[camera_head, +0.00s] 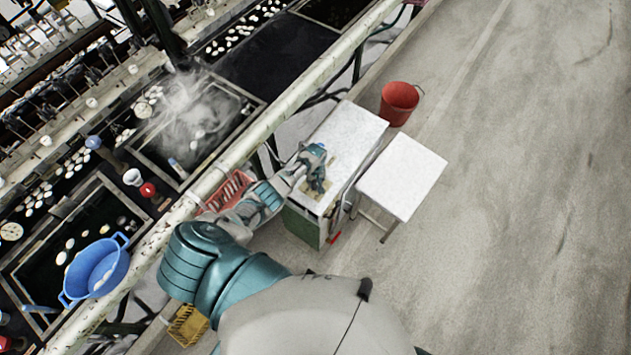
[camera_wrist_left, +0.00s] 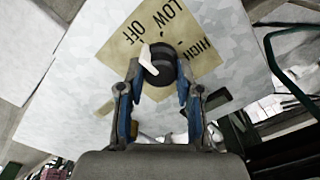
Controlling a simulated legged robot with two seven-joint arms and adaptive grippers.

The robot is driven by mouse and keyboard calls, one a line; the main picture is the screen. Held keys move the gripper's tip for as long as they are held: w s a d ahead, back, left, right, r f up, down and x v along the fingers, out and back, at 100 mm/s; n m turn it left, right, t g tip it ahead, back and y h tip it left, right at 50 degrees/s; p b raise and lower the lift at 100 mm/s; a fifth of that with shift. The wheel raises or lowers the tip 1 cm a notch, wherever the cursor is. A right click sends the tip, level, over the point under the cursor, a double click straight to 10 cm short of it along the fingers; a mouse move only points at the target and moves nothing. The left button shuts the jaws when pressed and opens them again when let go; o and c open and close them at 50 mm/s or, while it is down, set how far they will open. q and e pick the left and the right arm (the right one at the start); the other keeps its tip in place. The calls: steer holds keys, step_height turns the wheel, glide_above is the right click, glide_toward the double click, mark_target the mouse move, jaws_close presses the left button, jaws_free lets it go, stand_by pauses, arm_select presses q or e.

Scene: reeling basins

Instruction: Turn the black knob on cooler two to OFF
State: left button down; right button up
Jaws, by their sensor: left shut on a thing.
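The cooler (camera_head: 348,122) is a box with a pale speckled top and green sides, and its top also fills much of the left wrist view (camera_wrist_left: 75,85). On it is a tan label plate (camera_wrist_left: 118,52) reading LOW, OFF and HIGH. The black knob (camera_wrist_left: 160,66) sits over the plate, with a white pointer (camera_wrist_left: 146,58) aimed up and left, roughly toward the word OFF. My left gripper (camera_wrist_left: 157,82) has its two fingers on either side of the knob, shut on it; in the head view my left gripper (camera_head: 318,184) is down at the cooler top. My right gripper is not in view.
A white-topped stool (camera_head: 405,175) stands right of the cooler, and a red bucket (camera_head: 399,102) behind it. A red crate (camera_head: 228,190) is left of the cooler, beside the basin rail. A blue basin (camera_head: 98,268) sits at the left. The floor at right is clear.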

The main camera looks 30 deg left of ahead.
mark_target(315, 182)
arm_select(q)
steer(key=c, duration=0.8)
jaws_free()
steer(key=shift+w, duration=0.1)
steer(key=shift+o, duration=0.2)
step_height(315, 182, up, 12)
